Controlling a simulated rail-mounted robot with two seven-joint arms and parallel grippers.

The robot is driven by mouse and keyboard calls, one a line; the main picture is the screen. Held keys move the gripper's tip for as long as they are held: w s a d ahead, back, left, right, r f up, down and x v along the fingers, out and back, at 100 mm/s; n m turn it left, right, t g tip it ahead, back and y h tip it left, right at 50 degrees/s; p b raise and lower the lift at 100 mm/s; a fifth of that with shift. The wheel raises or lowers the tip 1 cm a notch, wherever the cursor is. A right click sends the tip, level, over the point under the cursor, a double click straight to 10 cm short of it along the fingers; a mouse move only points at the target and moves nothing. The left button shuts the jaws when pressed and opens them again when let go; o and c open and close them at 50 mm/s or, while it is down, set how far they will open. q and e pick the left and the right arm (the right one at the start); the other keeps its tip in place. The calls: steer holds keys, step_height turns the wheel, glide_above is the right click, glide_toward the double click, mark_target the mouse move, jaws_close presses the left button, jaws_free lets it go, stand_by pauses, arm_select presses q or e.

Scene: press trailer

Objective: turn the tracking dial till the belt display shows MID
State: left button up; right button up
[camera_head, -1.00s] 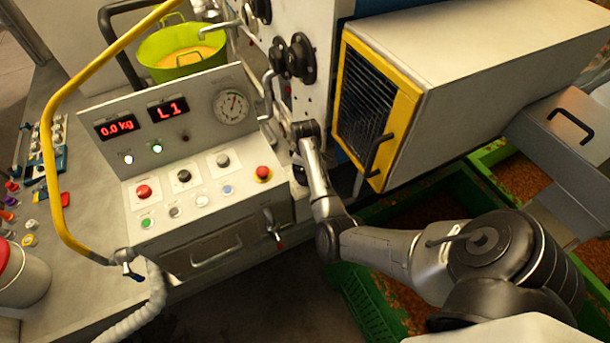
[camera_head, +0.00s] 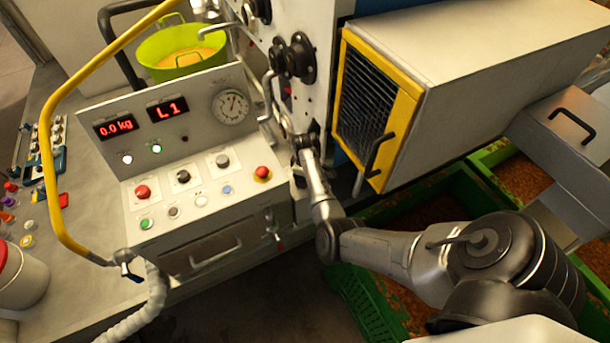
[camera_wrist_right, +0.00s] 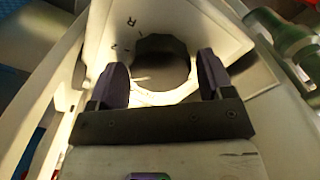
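The red display (camera_head: 167,109) on the control panel reads L1. In the right wrist view, a dark round knob (camera_wrist_right: 160,58), seemingly the tracking dial, sits on a pale plate with small dark letters beside it. My right gripper (camera_wrist_right: 163,78) is open, with one finger on each side of the knob. I cannot tell whether the fingers touch it. In the head view my right arm reaches in from the right to the press's white front; its fingers and the dial cannot be made out there. My left gripper is not in view.
Left of the arm stands the control box with a red emergency button (camera_head: 262,173) and a 0.0 kg display (camera_head: 116,127). Dark round knobs (camera_head: 297,57) sit above the wrist. A yellow-framed grille (camera_head: 367,105) is to its right. Green crates (camera_head: 365,300) lie below.

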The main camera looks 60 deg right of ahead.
steer(key=c, duration=0.6)
steer(key=shift+r+m+p, duration=0.2)
steer(key=shift+m+p, duration=0.5)
steer(key=shift+p, duration=0.15)
steer(key=shift+m+p, duration=0.85)
steer(key=shift+m, duration=0.15)
steer(key=shift+f+m+p, duration=0.1)
steer(key=shift+m+p, duration=0.5)
steer(key=shift+m, duration=0.9)
steer(key=shift+f, duration=0.1)
steer(key=o, duration=0.9)
